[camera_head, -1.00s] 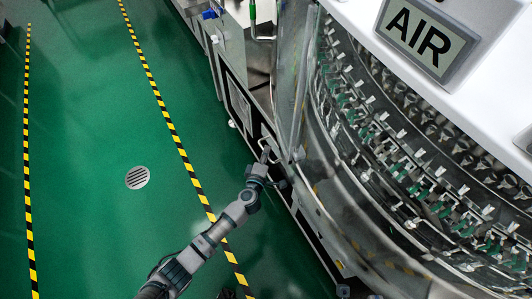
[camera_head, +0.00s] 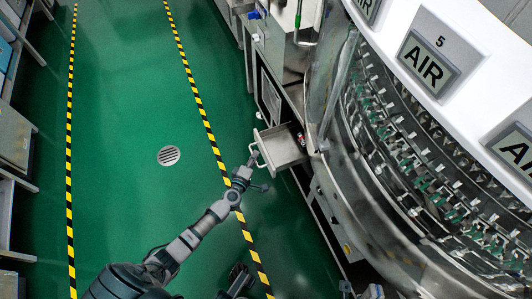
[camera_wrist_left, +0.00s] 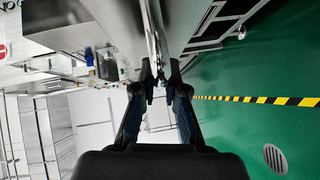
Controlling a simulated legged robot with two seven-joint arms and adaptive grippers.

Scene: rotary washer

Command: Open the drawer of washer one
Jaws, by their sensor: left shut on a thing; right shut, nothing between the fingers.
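The washer drawer (camera_head: 283,152) is a grey metal box, pulled out from the low cabinet under the large round washer (camera_head: 338,170). Its inside is visible from above, with a small red and dark item (camera_head: 300,139) near its back. My left gripper (camera_head: 253,158) is at the drawer's front, shut on the drawer handle (camera_head: 264,159). In the left wrist view, the two dark fingers (camera_wrist_left: 161,78) close around a thin metal bar.
The green floor (camera_head: 130,110) left of the drawer is clear, with yellow and black striped lines (camera_head: 207,125) and a round drain (camera_head: 168,156). Grey shelving (camera_head: 14,135) stands at the far left. Labelled AIR panels (camera_head: 430,60) are above the washer.

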